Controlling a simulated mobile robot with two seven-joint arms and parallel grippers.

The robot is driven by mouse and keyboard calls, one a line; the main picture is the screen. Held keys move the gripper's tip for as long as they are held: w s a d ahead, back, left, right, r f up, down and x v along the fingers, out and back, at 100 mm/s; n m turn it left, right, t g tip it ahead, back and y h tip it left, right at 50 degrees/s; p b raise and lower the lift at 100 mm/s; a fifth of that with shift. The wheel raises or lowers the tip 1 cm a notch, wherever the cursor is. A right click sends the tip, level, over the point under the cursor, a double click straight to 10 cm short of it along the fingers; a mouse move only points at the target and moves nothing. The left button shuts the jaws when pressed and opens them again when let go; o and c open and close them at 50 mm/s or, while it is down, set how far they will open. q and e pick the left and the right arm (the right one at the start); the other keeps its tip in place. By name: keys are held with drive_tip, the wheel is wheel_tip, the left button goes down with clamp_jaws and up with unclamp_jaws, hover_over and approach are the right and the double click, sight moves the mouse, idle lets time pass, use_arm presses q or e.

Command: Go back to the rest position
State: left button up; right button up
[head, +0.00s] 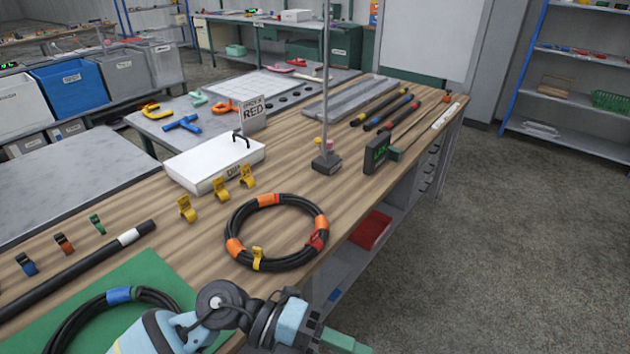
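One of my arms comes in from the lower left, over the bench's near edge. I take it for my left arm. At its right end a dark and green part, which looks like my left gripper (338,341), is cut off by the bottom edge of the head view. Its fingers do not show clearly, and nothing can be seen held in it. My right gripper is not in view. A coiled black hose (232,226) with orange and red bands and a yellow clip lies on the wooden bench. Another black coil (70,319) with a blue band lies on the green mat (150,275), partly behind my arm.
The floor (500,240) on the right is clear.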

use_arm(q)
drive_tip(key=w+a+r+n+t+h, duration=0.25)
drive_tip(key=n+t+h, duration=0.45)
drive_tip(key=n+t, duration=0.45)
drive_tip(key=w+a+f+n+t+y+p, duration=0.2)
drive_tip(key=a+f+n+t+y, duration=0.85)
drive_tip(key=n, duration=0.55)
drive_tip(key=s+a+f+n+g+y, duration=0.4)
drive_tip(key=s+a+f, duration=0.1)
drive_tip(key=s+f, duration=0.4)
drive_tip(key=s+a+f+n+g+y, duration=0.3)
drive_tip(key=s+a+f+n+y, duration=0.1)
drive_tip(key=s+f, duration=0.5)
drive_tip(key=s+a+y, duration=0.1)
drive_tip(key=a, duration=0.1)
drive_tip(key=shift+a+f+g, duration=0.3)
drive_tip(key=shift+f+g, duration=0.05)
drive_tip(key=shift+g, duration=0.05)
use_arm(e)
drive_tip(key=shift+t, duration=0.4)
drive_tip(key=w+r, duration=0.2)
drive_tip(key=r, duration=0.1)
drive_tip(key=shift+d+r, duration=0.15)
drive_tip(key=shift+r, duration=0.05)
use_arm(q)
drive_tip(key=shift+w+n+y, duration=0.1)
drive_tip(key=shift+n+y, duration=0.15)
